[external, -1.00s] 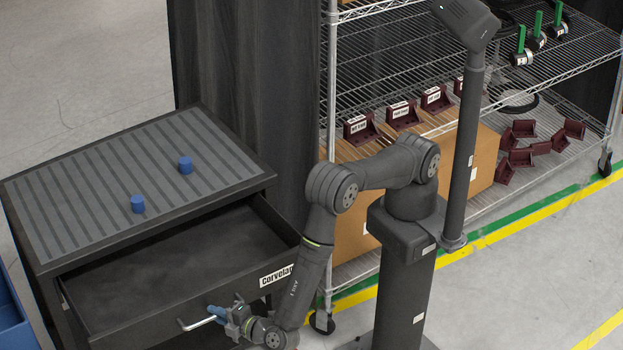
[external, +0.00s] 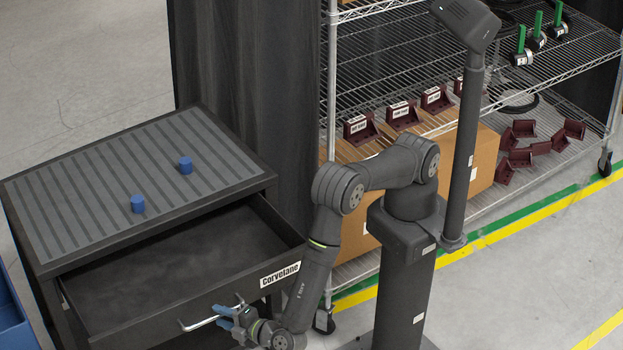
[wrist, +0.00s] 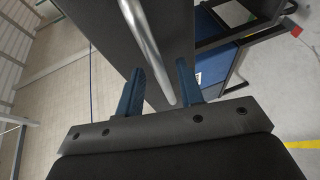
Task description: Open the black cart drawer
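The black cart (external: 262,178) stands at the left with its drawer pulled well out. The drawer's inside (external: 190,250) shows and looks empty. Its front carries a white "Corvelane" label (external: 280,275) and a silver bar handle (external: 205,322). My gripper (external: 222,318) is at the handle, with its blue fingers spread apart. In the wrist view, the handle (wrist: 148,50) runs between the two fingers of my gripper (wrist: 160,82), with space visible beside it. Any contact between fingers and handle cannot be made out.
Two blue cylinders (external: 138,204) (external: 185,165) stand on the cart's ribbed top. A wire shelf (external: 385,60) with a cardboard box (external: 480,160) and maroon brackets stands behind my arm. A blue bin (external: 12,320) is at the left edge. Floor at the right is open.

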